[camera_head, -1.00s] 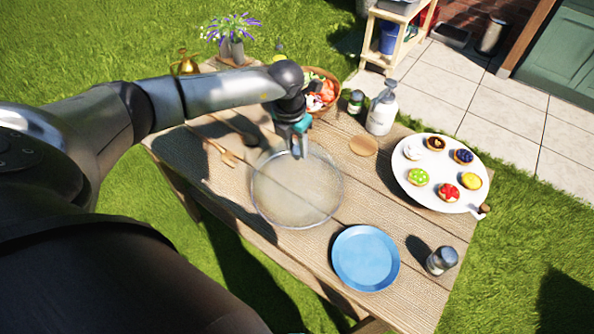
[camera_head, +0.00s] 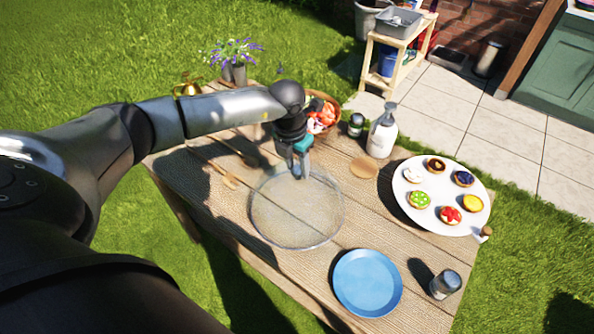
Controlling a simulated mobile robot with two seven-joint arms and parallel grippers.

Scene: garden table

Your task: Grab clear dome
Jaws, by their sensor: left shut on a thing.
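The clear dome (camera_head: 297,215) is a transparent round cover over the middle of the wooden table. Its rim shows as a thin pale ring and the planks show through it. My left gripper (camera_head: 299,170) reaches down from the arm to the top part of the dome and is shut on it. The exact grip point is hard to make out through the clear material. I cannot tell whether the dome touches the table. My right gripper is not in view.
A white plate (camera_head: 410,208) with several tarts is right of the dome. A blue plate (camera_head: 367,283) and a shaker (camera_head: 445,284) are nearer. Wooden utensils (camera_head: 222,174) lie at left.

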